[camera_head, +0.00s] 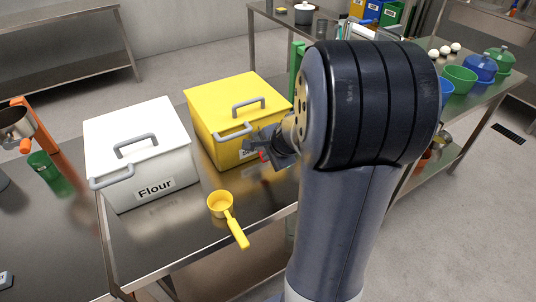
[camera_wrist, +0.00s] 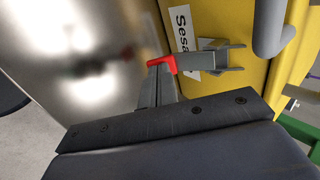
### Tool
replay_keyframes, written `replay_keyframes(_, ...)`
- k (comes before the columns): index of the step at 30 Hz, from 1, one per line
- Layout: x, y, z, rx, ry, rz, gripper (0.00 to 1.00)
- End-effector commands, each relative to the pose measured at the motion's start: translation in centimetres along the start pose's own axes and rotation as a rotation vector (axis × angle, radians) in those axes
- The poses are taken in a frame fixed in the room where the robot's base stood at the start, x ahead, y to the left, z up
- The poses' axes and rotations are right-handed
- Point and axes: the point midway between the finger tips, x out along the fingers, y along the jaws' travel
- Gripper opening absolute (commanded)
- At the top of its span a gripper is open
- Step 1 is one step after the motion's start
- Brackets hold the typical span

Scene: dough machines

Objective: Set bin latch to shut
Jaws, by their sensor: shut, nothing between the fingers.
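A yellow bin (camera_head: 234,98) stands on the steel table with its lid down. A grey bar latch (camera_head: 232,134) crosses its upper front edge and juts out a little. My gripper (camera_head: 266,156) is at the right part of the yellow bin's front, just below and right of the latch. It is shut and empty. In the wrist view, its fingers (camera_wrist: 222,58) are close to the yellow front (camera_wrist: 232,14), beside the label, and the rounded grey latch bar (camera_wrist: 269,28) is apart from them. I cannot tell whether the fingers touch the bin.
A white Flour bin (camera_head: 140,125) with a similar grey bar stands to the left. A yellow scoop (camera_head: 222,206) lies on the table (camera_head: 180,235) in front. A green cup (camera_head: 48,172) is at far left. My arm hides the right side.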

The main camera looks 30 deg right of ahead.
Motion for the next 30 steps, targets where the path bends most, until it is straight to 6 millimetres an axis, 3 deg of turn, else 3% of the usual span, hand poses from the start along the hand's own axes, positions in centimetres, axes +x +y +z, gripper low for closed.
replay_keyframes(30,2.7,0.9,0.0,-0.002,0.001,-0.302,0.0)
